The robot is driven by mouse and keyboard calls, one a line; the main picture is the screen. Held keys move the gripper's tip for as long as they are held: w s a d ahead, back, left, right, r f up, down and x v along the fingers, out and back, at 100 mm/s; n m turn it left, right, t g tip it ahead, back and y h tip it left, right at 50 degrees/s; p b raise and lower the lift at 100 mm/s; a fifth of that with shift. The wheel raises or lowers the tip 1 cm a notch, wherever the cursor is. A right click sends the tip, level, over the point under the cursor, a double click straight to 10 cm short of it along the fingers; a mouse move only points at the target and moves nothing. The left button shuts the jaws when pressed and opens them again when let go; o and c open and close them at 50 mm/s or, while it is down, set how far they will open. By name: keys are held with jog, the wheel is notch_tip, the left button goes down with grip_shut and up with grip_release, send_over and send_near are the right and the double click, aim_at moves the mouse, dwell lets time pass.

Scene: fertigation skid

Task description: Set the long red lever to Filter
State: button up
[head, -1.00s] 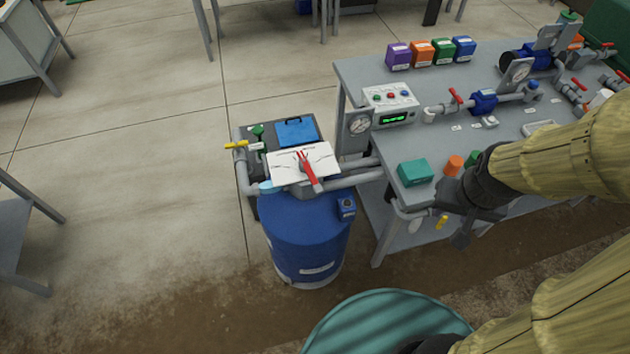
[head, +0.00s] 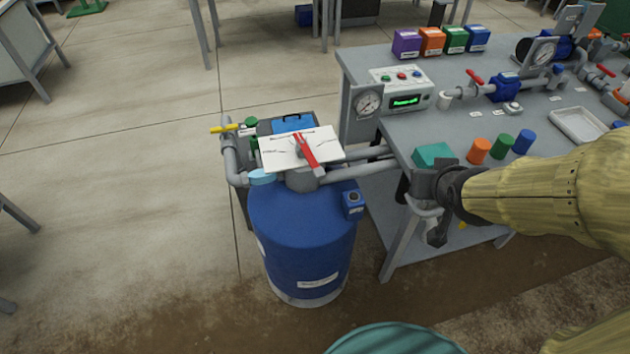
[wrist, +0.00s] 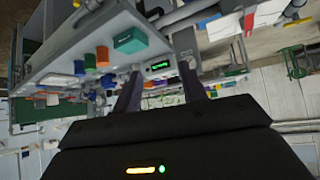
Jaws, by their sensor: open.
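The long red lever (head: 306,150) sits on top of the blue filter tank (head: 303,235), over a white label plate (head: 280,150) with marks too small to read. The lever points from the plate's upper middle toward its lower right edge. My gripper (head: 434,238) is at the bench's front left corner, to the right of the tank and apart from the lever. In the wrist view the two fingers of my gripper (wrist: 160,92) stand apart with nothing between them. The lever also seems to show small at the right in the wrist view (wrist: 249,21).
Grey pipes (head: 355,165) run from the tank top to the bench (head: 455,130). A yellow-handled valve (head: 224,128) stands left of the plate. A teal box (head: 433,155) and coloured caps sit near my gripper. The floor left of the tank is clear.

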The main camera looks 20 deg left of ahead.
jog(key=s+a+f+n+t+y+b, duration=0.1)
jog(key=a+f+n+t+y+b, duration=0.4)
jog(key=b, duration=2.5)
jog(key=a+f+y, duration=0.4)
jog(key=a+f, duration=0.6)
jog(key=f, duration=0.1)
jog(key=shift+s+a+f+y+b, duration=0.2)
jog(key=shift+s+f+y+b, duration=0.1)
jog(key=shift+s+y, duration=0.1)
jog(key=shift+w, duration=0.1)
jog(key=p+x, duration=0.2)
jog(key=p, duration=0.2)
jog(key=p+x, duration=0.3)
jog(key=p, duration=0.2)
jog(key=shift+w+a+r, duration=0.1)
jog(key=shift+a+r, duration=0.05)
jog(key=shift+r, duration=0.1)
jog(key=shift+w+a+p, duration=0.1)
jog(key=shift+w+p, duration=0.05)
jog(key=shift+p, duration=0.85)
